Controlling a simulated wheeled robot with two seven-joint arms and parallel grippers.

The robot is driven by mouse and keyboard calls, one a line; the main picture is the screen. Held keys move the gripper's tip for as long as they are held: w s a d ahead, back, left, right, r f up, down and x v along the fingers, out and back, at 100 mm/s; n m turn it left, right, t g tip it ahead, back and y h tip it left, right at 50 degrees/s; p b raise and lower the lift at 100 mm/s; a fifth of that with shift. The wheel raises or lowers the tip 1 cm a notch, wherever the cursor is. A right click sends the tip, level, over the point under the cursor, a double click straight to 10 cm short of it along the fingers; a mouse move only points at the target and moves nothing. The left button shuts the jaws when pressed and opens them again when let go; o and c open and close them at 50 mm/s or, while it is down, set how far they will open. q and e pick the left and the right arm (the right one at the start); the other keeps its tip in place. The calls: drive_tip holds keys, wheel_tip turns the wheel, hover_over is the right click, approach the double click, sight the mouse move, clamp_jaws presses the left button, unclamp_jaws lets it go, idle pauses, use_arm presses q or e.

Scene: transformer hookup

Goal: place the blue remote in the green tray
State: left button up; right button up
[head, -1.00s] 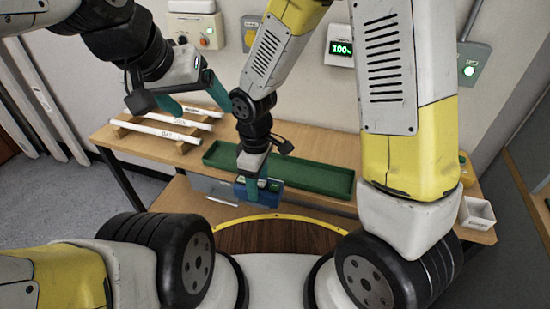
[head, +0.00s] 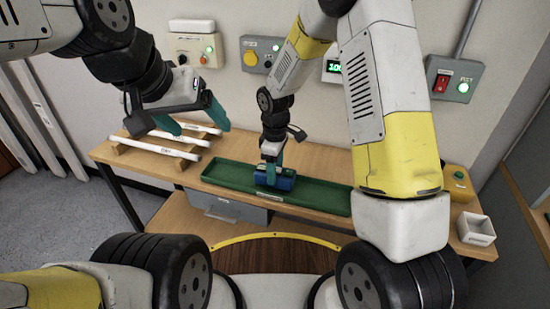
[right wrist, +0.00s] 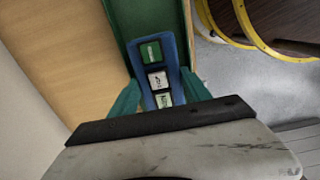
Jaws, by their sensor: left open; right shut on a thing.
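The blue remote (head: 284,181) is between the teal fingers of my right gripper (head: 271,174), which is shut on it. In the head view it is at the green tray (head: 322,194), over its left half. In the right wrist view the remote (right wrist: 157,75) shows its face with green and white labelled buttons, and the tray (right wrist: 150,17) lies beneath and beyond it. I cannot tell whether the remote touches the tray floor. My left gripper (head: 196,126) is open and empty, above the white rods.
White rods (head: 165,147) lie on wooden holders at the table's left. A small white box (head: 477,229) and a yellow box with a green button (head: 459,183) are at the right. A grey drawer (head: 228,207) is below the tabletop. Control boxes (head: 455,80) hang on the wall.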

drive_tip(key=shift+f, duration=1)
drive_tip(key=o, duration=1.5)
drive_tip(key=shift+f, duration=0.15)
drive_tip(key=shift+o, duration=0.2)
